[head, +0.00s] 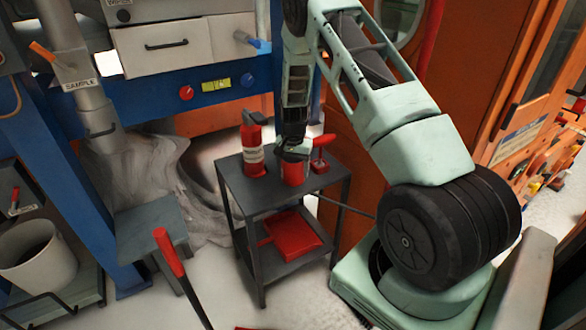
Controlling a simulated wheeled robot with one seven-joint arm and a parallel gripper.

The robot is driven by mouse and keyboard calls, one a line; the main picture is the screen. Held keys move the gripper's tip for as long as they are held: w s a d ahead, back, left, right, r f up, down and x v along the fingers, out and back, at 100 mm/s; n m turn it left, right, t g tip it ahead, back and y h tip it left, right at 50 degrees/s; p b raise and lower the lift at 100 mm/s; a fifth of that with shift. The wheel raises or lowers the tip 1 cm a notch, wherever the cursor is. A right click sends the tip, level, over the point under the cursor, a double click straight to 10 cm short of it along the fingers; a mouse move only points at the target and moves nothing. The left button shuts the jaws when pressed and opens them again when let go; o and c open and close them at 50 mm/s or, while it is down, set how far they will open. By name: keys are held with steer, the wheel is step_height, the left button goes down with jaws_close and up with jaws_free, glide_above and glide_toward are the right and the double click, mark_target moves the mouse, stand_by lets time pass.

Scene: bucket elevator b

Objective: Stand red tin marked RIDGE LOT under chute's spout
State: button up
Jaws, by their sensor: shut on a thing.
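My gripper (293,150) points down over the small grey cart and is shut on a red tin (294,174). The tin is upright at the cart's top shelf; I cannot tell whether its base touches. No marking on it can be read, and its upper part is hidden by the gripper. The grey chute (92,108) marked SAMPLE comes down at the left, with an orange handle (42,51) on it. Its spout end is above a heap of grey material and a grey stand (150,222).
A red-handled tool (170,252) and a white bucket (38,256) stand at the left.

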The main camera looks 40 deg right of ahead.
steer(key=shift+f, duration=0.2)
steer(key=o, duration=1.4)
steer(key=shift+c, duration=0.2)
steer(key=shift+r, duration=0.15)
